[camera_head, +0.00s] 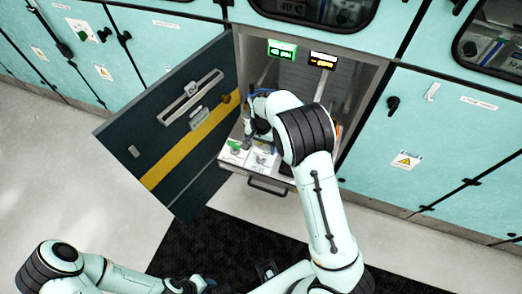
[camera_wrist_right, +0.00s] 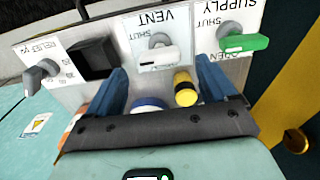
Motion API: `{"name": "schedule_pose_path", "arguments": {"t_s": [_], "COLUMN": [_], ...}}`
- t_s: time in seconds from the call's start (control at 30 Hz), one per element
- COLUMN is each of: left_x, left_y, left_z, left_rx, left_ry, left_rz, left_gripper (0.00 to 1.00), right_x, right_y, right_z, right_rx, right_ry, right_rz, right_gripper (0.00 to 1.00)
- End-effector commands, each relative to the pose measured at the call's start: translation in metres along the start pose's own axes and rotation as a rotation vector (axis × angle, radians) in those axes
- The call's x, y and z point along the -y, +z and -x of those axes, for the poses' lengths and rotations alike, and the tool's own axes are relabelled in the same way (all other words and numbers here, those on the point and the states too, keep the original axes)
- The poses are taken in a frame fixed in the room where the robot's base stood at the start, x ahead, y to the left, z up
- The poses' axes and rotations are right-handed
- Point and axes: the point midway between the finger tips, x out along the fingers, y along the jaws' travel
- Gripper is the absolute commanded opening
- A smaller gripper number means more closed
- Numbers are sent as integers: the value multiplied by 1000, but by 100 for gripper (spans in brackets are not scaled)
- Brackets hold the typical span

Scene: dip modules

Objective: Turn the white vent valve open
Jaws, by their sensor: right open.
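The white vent valve (camera_wrist_right: 158,55) shows in the wrist view on a white plate whose upside-down label reads VENT, with SHUT beside it. Its white handle lies sideways across a grey stem. My right gripper (camera_wrist_right: 164,74) is open, its two blue fingers on either side of the valve's handle and apart from it. In the head view my right gripper (camera_head: 248,128) is above the valve panel inside the open cabinet, partly hidden by my arm. My left gripper (camera_head: 190,286) is at the bottom edge, mostly cut off.
The green supply valve (camera_wrist_right: 245,43) sits beside the vent valve. A grey relief knob (camera_wrist_right: 40,75) and a black block (camera_wrist_right: 92,57) are on the other side. A yellow-and-black cylinder (camera_wrist_right: 186,88) shows between the fingers. The cabinet door (camera_head: 175,130) stands open at left.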

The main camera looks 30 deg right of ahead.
Motion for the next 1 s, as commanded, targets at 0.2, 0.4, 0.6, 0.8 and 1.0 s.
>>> {"name": "schedule_pose_path", "arguments": {"t_s": [0.2,0.4,0.6,0.8,1.0], "left_x": [1,1,1,1,1], "left_y": [1,1,1,1,1], "left_z": [-2,-3,-3,-3,-3], "left_rx": [2,2,2,2,2], "left_ry": [0,0,0,0,0], "left_rz": [0,0,0,0,0], "left_gripper": [43,43,43,43,43], "right_x": [-1,0,0,0,0], "right_y": [0,0,0,0,0], "right_z": [-31,-39,-39,-38,-38], "right_rx": [1,-1,-1,-1,-1], "right_ry": [1,-1,-1,-1,-1], "right_rz": [-1,1,1,1,7], "right_gripper": [85,85,85,29,29]}}
